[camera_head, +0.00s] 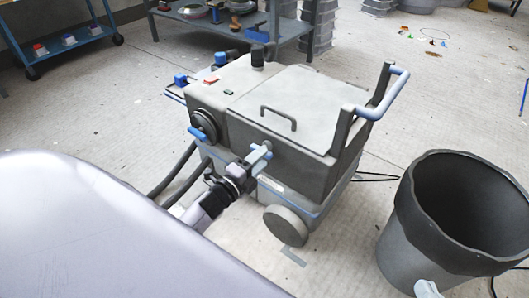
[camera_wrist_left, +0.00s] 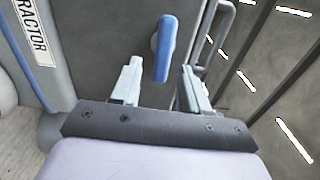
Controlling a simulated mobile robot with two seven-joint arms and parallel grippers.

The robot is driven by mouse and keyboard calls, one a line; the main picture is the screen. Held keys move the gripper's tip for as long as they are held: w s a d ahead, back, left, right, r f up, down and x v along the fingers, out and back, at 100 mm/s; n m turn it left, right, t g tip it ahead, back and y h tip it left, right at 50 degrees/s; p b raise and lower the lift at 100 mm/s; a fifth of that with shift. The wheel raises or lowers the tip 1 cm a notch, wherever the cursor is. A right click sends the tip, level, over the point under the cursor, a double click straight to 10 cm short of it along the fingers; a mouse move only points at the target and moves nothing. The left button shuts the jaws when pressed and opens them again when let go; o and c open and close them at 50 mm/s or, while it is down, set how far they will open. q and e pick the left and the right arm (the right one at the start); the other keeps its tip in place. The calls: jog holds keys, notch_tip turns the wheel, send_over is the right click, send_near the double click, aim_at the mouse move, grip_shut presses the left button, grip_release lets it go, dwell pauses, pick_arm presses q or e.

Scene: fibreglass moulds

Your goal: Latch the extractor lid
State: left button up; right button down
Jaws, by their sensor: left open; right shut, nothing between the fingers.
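The grey extractor (camera_head: 245,130) stands on the floor in the middle of the head view. Its flat lid (camera_head: 290,100), with a bar handle, lies down on the body. A blue latch lever (camera_wrist_left: 165,48) is on the extractor's side. My left gripper (camera_head: 256,160) is at that side, below the lid edge. In the left wrist view it (camera_wrist_left: 158,82) is open, with the latch lever ahead of and between its fingers, with no clear contact. My right gripper (camera_head: 427,289) barely shows at the bottom edge of the head view, shut and empty, in front of the bin.
A dark bin (camera_head: 400,225) stands at the right. The extractor's blue push handle (camera_head: 390,95) rises at its right end. Hoses (camera_head: 180,175) run from its left side. A workbench (camera_head: 235,25) and blue cart (camera_head: 65,40) stand behind. Floor between extractor and bin is mostly clear.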

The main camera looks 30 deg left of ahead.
pick_arm(q)
jog(key=s, duration=0.2)
jog(key=s+p, duration=0.1)
jog(key=shift+s+a, duration=0.25)
jog(key=shift+s, duration=0.15)
pick_arm(e)
jog(key=shift+w+a+m, duration=0.3)
jog(key=shift+w+a, duration=0.05)
jog(key=shift+a, duration=0.25)
pick_arm(q)
jog(key=shift+s, duration=0.1)
pick_arm(e)
jog(key=shift+s+d, duration=0.1)
jog(key=shift+s, duration=0.05)
